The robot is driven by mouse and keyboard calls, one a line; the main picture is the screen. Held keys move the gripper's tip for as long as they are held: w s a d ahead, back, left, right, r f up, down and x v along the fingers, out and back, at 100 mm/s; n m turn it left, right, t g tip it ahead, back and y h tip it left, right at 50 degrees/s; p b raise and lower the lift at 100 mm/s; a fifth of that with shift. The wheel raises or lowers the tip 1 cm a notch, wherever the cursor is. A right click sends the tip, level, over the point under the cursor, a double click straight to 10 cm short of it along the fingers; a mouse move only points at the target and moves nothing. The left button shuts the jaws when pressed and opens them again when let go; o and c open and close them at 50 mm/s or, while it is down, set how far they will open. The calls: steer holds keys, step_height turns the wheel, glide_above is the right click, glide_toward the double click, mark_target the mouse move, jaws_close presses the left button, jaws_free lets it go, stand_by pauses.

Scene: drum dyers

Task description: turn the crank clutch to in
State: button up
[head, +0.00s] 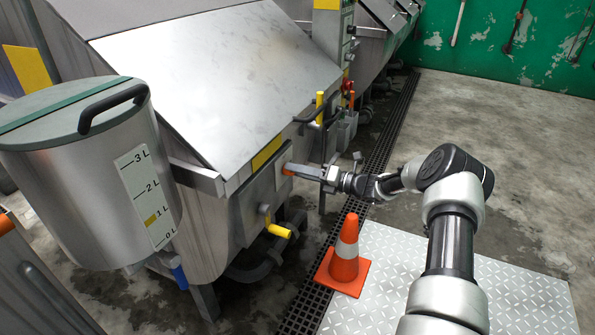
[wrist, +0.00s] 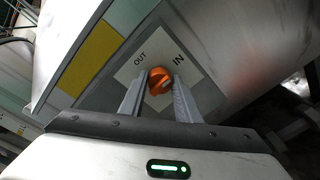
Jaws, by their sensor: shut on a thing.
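The crank clutch is an orange knob (wrist: 159,81) on a pale plate (wrist: 193,67) marked OUT at the upper left and IN at the upper right, in the wrist view. My gripper (wrist: 159,85) has one finger on each side of the knob and is shut on it. A dark ridge crosses the knob, but I cannot tell for sure which mark it points to. In the head view my gripper (head: 298,170) reaches left to the machine's side panel, where a bit of the orange knob (head: 287,170) shows. The marks are not readable there.
A yellow-handled valve (head: 279,231) sticks out below my gripper. A lidded steel tank (head: 85,195) is at the left. Open floor lies at the right.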

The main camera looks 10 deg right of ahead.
steer(key=o, duration=1.1)
steer(key=shift+c, duration=0.2)
steer(key=shift+d, duration=0.1)
steer(key=f+v, duration=0.1)
steer(key=v, duration=1.6)
steer(key=shift+s+r+p, duration=0.15)
steer(key=shift+r+p, duration=0.3)
steer(key=shift+d, duration=0.15)
